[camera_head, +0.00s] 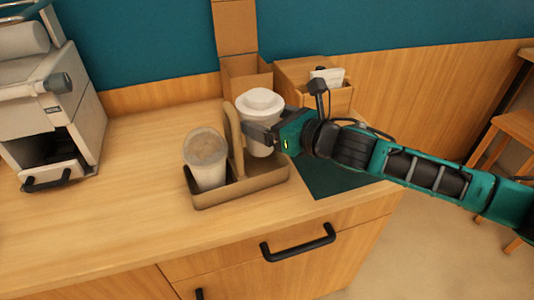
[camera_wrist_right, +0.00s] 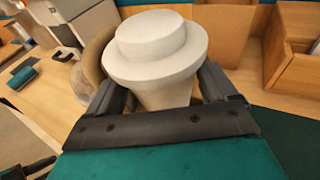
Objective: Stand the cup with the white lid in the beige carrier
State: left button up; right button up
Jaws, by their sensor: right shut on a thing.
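The cup with the white lid (camera_head: 261,103) is upright in the right part of the beige carrier (camera_head: 240,191), to the right of its tall handle. In the right wrist view the lidded cup (camera_wrist_right: 155,50) stands between the two fingers. My right gripper (camera_head: 262,137) is shut on this cup from the right side. A clear-lidded cup (camera_head: 206,158) stands in the left part of the carrier. My left gripper is not in view.
A grey coffee machine (camera_head: 50,100) stands at the left of the wooden counter. An open cardboard box (camera_head: 247,78) and a wooden holder (camera_head: 300,74) are behind the carrier. A dark green mat (camera_head: 335,178) lies to the right. The counter left of the carrier is clear.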

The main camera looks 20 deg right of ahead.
aim_at(271, 150)
notch_tip(271, 150, down, 8)
jog(key=shift+r+b, duration=0.1)
jog(key=shift+b, duration=0.65)
jog(key=o, duration=0.6)
jog(key=v, duration=1.2)
jog(key=shift+b, duration=0.45)
